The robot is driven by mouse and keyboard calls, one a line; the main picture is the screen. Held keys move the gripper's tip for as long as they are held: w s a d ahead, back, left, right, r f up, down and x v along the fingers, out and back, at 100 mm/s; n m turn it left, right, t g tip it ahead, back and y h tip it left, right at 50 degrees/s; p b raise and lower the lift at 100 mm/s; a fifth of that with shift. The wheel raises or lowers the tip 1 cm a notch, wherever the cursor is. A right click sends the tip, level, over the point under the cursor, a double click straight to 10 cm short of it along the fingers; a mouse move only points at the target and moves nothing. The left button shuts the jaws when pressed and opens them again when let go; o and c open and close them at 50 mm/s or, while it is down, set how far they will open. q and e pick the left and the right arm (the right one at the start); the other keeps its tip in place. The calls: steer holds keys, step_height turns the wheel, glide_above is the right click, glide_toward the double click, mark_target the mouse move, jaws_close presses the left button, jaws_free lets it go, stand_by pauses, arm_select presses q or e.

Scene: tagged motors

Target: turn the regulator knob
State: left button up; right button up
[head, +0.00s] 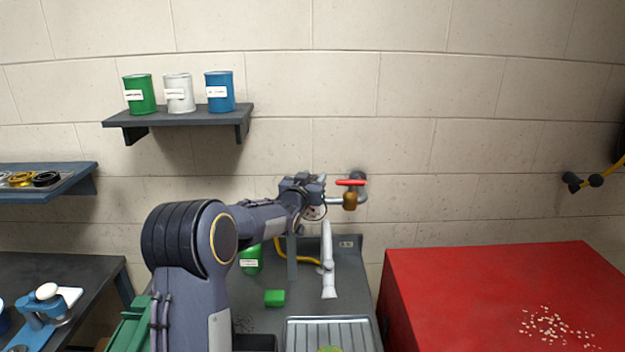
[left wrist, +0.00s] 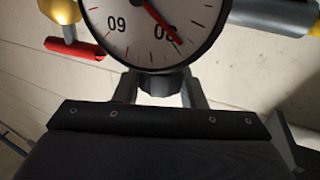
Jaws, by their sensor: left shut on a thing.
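The regulator's round white gauge (left wrist: 150,25) fills the top of the left wrist view, with a red needle and dark numbers that appear upside down. The dark regulator knob (left wrist: 158,84) is just below the dial, between my fingers. My left gripper (left wrist: 160,92) is shut on the knob. In the head view my left gripper (head: 314,192) reaches to the pipework at the wall, and my own wrist hides most of the regulator; the gauge (head: 316,212) shows only as a sliver. My right gripper is not in view.
A red-handled lever (head: 350,183) on a brass valve (head: 350,201) sits just right of my left gripper. A large red surface (head: 450,290) stands at the right. A shelf (head: 180,116) holds three cans.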

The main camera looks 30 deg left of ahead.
arm_select(q)
steer(key=shift+m+h, duration=0.6)
steer(key=shift+h, duration=0.3)
steer(key=o, duration=1)
steer(key=shift+c, duration=0.2)
steer(key=shift+b, duration=0.3)
steer(key=shift+s, duration=0.4)
steer(key=s+b, duration=0.3)
steer(key=s, duration=0.4)
steer(key=shift+d, duration=0.35)
